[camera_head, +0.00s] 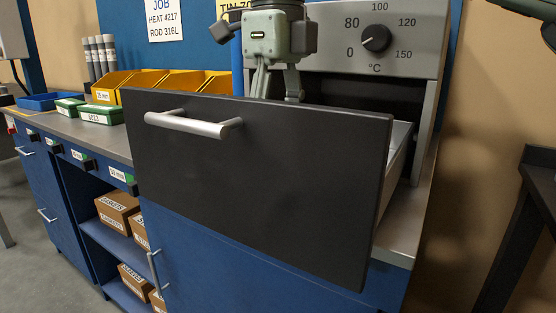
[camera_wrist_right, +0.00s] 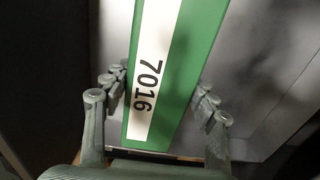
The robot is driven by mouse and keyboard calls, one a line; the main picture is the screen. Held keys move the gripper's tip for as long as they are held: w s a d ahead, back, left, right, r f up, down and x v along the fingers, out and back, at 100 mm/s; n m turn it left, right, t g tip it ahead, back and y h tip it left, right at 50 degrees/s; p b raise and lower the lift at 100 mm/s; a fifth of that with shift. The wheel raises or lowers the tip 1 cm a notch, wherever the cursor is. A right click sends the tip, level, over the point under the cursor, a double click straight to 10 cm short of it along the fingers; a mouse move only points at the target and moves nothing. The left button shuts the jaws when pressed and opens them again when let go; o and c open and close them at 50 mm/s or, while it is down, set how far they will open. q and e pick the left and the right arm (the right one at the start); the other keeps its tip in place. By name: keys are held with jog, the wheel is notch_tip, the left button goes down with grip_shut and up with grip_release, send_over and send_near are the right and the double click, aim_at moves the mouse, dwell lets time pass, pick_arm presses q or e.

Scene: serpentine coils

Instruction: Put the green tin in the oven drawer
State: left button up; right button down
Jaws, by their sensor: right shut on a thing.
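The green tin (camera_wrist_right: 178,75), with a white label reading 7016, is between the fingers of my right gripper (camera_wrist_right: 162,85) in the right wrist view. My right gripper is shut on it. Pale metal walls show around the tin. In the head view the right gripper (camera_head: 276,88) points down behind the dark front of the open oven drawer (camera_head: 260,175). Its fingertips and the tin are hidden there by the drawer front. I cannot tell whether the tin touches the drawer floor. My left gripper is not in view.
The oven panel with a temperature dial (camera_head: 376,38) stands just behind the drawer. Left on the bench (camera_head: 95,135) are other green tins (camera_head: 100,115), one labelled 6013, and yellow bins (camera_head: 150,80). The drawer handle (camera_head: 193,124) juts out in front.

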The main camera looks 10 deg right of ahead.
notch_tip(320, 180, down, 3)
jog(key=shift+f, duration=0.2)
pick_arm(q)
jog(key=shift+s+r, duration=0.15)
pick_arm(e)
jog(key=shift+f, duration=0.1)
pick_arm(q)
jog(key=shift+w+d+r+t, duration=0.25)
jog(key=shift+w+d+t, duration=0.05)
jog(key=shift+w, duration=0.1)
pick_arm(e)
jog(key=shift+c, duration=2.4)
grip_release()
notch_tip(320, 180, up, 11)
jog(key=shift+p, duration=0.5)
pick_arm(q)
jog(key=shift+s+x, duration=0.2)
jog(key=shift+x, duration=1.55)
pick_arm(e)
jog(key=shift+r, duration=0.6)
